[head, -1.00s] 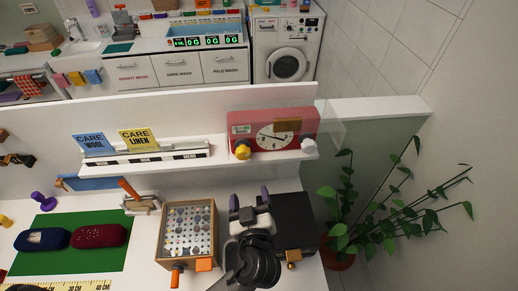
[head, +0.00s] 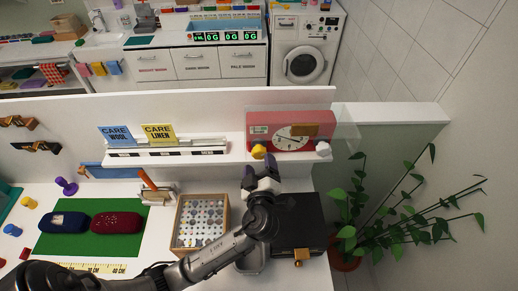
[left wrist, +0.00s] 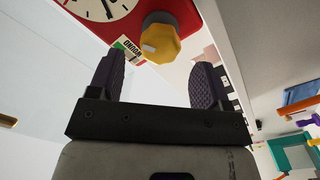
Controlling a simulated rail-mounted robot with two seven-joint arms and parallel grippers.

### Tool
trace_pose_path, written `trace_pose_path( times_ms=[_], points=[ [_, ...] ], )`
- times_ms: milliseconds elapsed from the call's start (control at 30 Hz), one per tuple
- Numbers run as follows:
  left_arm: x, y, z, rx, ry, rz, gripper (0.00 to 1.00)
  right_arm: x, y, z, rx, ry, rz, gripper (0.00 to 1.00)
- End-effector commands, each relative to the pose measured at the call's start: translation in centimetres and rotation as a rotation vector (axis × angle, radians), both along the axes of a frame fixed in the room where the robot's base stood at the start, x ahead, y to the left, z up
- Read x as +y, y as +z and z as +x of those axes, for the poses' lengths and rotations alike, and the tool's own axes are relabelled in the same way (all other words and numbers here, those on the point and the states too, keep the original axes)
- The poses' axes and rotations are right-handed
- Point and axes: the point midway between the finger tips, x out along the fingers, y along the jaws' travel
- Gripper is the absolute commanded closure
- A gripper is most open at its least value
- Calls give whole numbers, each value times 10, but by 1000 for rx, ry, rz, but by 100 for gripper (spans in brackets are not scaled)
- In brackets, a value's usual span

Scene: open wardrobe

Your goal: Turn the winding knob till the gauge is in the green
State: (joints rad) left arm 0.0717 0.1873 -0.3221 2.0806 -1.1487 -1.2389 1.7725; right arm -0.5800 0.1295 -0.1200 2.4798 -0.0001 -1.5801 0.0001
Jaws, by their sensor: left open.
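A red timer box (head: 262,119) with a round white dial (head: 294,137) stands on the raised shelf. A yellow faceted knob (head: 258,152) sits at its front left and a white knob (head: 323,148) at its front right. A small pale and green panel (head: 259,130) is at the box's upper left; its reading is too small to tell. My left gripper (head: 261,171) is open and empty just below the yellow knob. In the left wrist view the yellow knob (left wrist: 160,45) lies beyond and between the parted fingers (left wrist: 155,72), apart from them. My right gripper is not seen.
Two care cards (head: 158,134) stand on the shelf to the left. A compartment box of buttons (head: 185,238) and a black box (head: 301,220) are on the counter below my arm. A green mat (head: 78,249) with two cases lies left. A plant (head: 385,225) stands right.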

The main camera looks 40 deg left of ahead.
Motion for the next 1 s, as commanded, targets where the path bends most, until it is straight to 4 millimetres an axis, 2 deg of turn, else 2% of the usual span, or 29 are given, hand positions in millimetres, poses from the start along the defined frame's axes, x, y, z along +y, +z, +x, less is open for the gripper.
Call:
trace_pose_path(
  times_ms=[100, 300, 800, 1000],
  points=[
    [14, 2, 14, 1, 1, 4, 29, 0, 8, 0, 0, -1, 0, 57],
    [27, 1, 29, 2, 0, 2, 29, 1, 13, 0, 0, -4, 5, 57],
    [34, -1, 36, 1, -1, 0, 29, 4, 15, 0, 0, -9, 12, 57],
    [34, 0, 36, 1, -1, 0, 47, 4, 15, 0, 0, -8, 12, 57]
  ],
)
